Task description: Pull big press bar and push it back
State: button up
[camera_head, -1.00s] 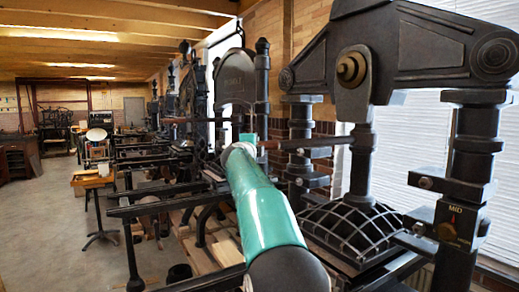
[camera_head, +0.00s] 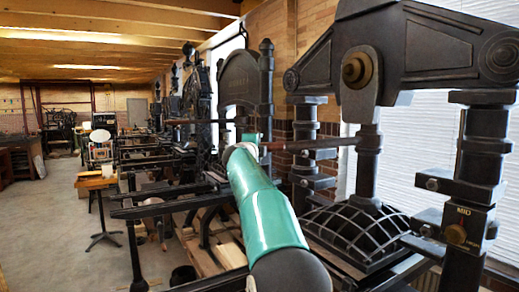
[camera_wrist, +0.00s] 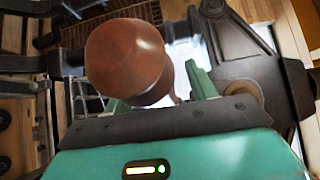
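The big press bar (camera_head: 310,144) is a long dark brown handle running from the upright of the near black press (camera_head: 372,85) leftward to my gripper (camera_head: 250,140). In the wrist view its rounded reddish-brown end (camera_wrist: 127,58) fills the space in front of my gripper (camera_wrist: 158,92). One green finger shows at each side of the bar, and a bright gap shows between the bar and the right finger. My gripper looks open around the bar. The left finger is partly hidden behind the bar's end, so contact there cannot be told.
The near press has a domed, ribbed black platen (camera_head: 358,232) and a thick right column with a "MID" plate (camera_head: 463,225). More black presses (camera_head: 240,85) stand in a row behind. A small wooden stand (camera_head: 97,184) is at left. The grey floor (camera_head: 55,225) there is clear.

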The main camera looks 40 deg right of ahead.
jog(key=shift+w+a+f, duration=0.1)
jog(key=shift+w+a, duration=0.05)
jog(key=shift+a, duration=0.2)
jog(key=v, duration=1.3)
jog(key=shift+s, duration=0.3)
jog(key=shift+a, duration=0.15)
